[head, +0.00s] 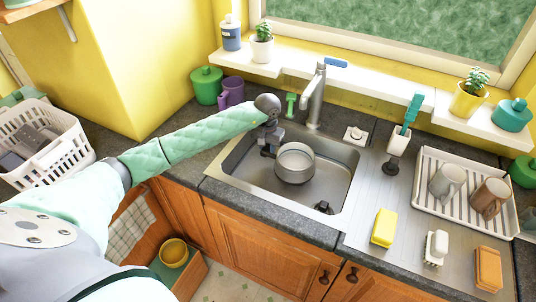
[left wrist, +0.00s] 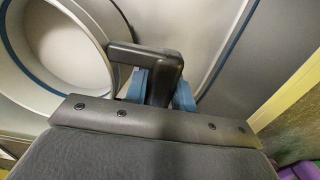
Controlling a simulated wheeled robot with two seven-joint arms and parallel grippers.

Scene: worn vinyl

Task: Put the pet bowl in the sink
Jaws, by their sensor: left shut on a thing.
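My right gripper is not in view.
A tap (head: 316,95) stands behind the basin. A dark drain piece (head: 324,208) is at the basin's front right. A yellow sponge (head: 384,228) and a dish rack (head: 462,205) with mugs are to the right. A white basket (head: 45,150) stands far left.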

